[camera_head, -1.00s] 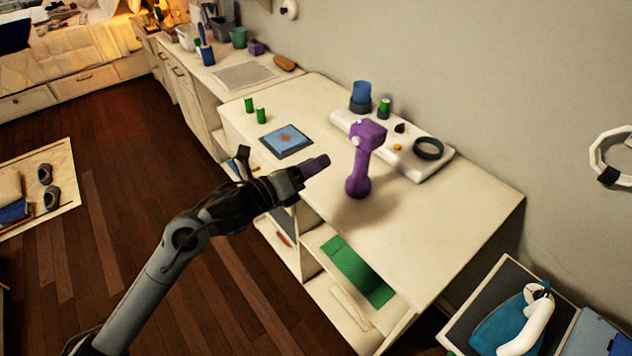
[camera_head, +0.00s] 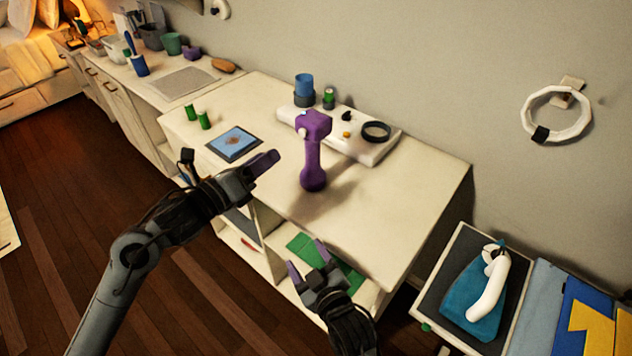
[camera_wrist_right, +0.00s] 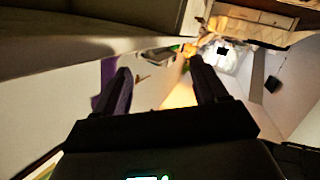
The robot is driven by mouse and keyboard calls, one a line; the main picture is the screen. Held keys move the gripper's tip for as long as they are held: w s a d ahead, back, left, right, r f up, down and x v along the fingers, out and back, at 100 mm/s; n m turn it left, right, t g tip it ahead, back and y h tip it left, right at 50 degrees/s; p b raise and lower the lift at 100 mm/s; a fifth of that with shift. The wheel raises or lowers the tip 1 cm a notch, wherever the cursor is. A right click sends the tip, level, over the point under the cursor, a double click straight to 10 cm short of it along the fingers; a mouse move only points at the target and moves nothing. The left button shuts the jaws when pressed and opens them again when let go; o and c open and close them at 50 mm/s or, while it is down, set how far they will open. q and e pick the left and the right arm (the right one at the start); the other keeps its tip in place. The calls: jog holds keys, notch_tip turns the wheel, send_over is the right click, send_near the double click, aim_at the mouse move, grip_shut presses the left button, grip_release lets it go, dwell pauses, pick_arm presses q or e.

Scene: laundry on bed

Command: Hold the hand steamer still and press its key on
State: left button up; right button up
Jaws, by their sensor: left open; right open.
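The purple hand steamer (camera_head: 313,155) stands upright on the white cabinet top, its head at the upper end. A small pale spot, perhaps its key, shows on the head's left side. My left gripper (camera_head: 266,161) is open and empty, left of the steamer's handle and apart from it. Its fingers overlap in the head view. My right gripper (camera_head: 306,262) is open and empty, lower in the head view at the cabinet's front edge, apart from the steamer. In the right wrist view its two dark fingers (camera_wrist_right: 163,88) stand apart; a purple shape shows partly behind the left one.
The cabinet top (camera_head: 400,200) right of the steamer is clear.

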aim_at(313, 157)
jog(key=w+d+r+m+t+h, duration=0.2)
jog(key=w+r+m+t+h, duration=0.25)
jog(key=w+r+m, duration=0.75)
jog(key=w+n, duration=0.1)
jog(key=w, duration=0.3)
jog(key=w+f+n, duration=0.1)
jog(key=w, duration=0.3)
jog(key=w+n+h, duration=0.1)
jog(key=w, duration=0.3)
jog(key=shift+w+a+f+g, duration=0.15)
jog(key=shift+a+g, duration=0.1)
jog(key=shift+a, duration=0.1)
jog(key=c, duration=1.3)
pick_arm(q)
grip_shut()
pick_arm(e)
grip_shut()
jog(key=shift+f, duration=0.1)
